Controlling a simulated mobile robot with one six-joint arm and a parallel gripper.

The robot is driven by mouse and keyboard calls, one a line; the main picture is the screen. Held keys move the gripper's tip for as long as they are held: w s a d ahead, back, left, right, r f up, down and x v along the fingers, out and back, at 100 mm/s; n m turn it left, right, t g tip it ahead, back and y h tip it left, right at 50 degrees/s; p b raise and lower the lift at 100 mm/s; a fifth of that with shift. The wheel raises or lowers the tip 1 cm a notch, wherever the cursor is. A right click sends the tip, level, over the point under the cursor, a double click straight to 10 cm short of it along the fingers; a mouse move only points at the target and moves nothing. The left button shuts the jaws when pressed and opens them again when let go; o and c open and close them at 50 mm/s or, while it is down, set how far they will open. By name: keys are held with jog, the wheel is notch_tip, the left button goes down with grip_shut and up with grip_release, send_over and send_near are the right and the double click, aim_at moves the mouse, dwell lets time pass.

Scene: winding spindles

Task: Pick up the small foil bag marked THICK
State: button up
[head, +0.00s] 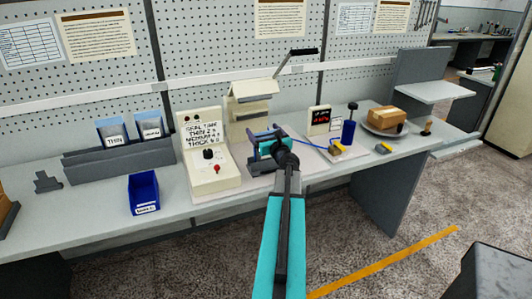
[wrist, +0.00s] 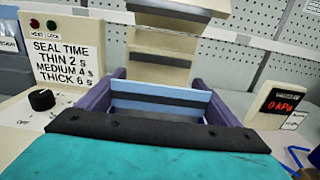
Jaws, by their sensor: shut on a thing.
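My gripper (head: 268,140) is over the workbench, in front of the cream sealing machine. In the wrist view its two purple fingers (wrist: 162,84) are shut on a light-blue bag (wrist: 160,110) with a dark band across it. No marking shows on this bag, so I cannot read whether it says THICK. In the head view my gripper mostly hides it. A grey rack (head: 120,162) at the left holds a blue bag marked THIN (head: 113,131) and another blue bag (head: 148,127) whose label is too small to read.
The cream sealing machine (head: 250,105) has a raised black lever. Its control box (head: 209,175) lists seal times. A blue bin (head: 143,194) stands at the bench's front left. A gauge box (head: 319,119), a blue cylinder (head: 348,132) and a plate with a brown package (head: 386,119) are at the right.

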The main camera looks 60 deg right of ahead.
jog(key=shift+r, duration=0.1)
notch_tip(320, 180, up, 10)
dwell(0.9)
dwell(0.4)
